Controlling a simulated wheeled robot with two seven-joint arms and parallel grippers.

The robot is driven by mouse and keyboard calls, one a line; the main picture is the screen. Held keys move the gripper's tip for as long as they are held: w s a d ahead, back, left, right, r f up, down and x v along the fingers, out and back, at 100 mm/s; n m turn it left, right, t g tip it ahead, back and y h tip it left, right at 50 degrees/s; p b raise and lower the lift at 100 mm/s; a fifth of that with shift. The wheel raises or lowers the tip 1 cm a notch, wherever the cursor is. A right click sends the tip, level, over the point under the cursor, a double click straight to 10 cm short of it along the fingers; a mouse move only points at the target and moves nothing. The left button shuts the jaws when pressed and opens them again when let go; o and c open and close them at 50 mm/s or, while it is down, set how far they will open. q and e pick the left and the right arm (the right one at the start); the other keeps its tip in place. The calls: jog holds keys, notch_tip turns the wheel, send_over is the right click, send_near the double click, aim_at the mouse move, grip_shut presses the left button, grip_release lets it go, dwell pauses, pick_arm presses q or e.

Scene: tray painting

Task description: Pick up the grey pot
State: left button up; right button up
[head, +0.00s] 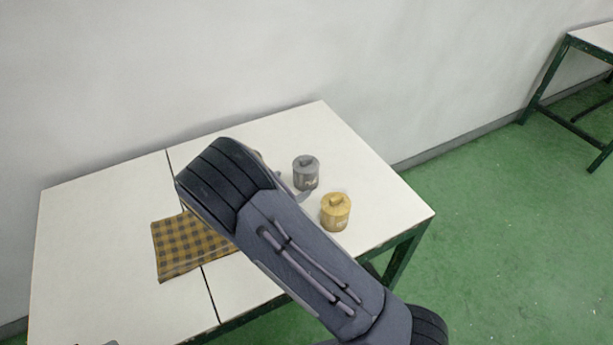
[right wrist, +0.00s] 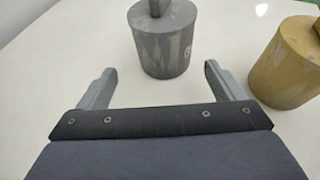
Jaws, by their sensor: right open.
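The grey pot (head: 306,174) stands upright on the white table, towards its back right part. It has a knob on top. In the right wrist view the grey pot (right wrist: 163,42) is just beyond my right gripper (right wrist: 158,70), roughly centred between the fingertips and apart from them. That gripper is open and empty. In the head view my right arm covers most of the gripper, and only a bit of a finger (head: 304,196) shows near the pot. Of my left arm, only a small dark bit may show at the bottom left edge; its gripper is not seen.
A yellow pot (head: 335,213) stands in front of and right of the grey one; it also shows in the right wrist view (right wrist: 290,62). A checkered cloth (head: 180,247) lies on the table (head: 90,215), partly behind my arm. A wall is behind; another table (head: 597,37) stands far right.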

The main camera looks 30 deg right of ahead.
aim_at(298, 183)
jog(key=x, duration=0.4)
jog(key=shift+s+f, duration=0.15)
jog(key=shift+s, duration=0.2)
jog(key=shift+w+d+f, duration=0.2)
jog(key=shift+d+f, duration=0.05)
jog(key=shift+d, duration=0.2)
jog(key=c, duration=1.3)
jog(key=shift+r, duration=0.1)
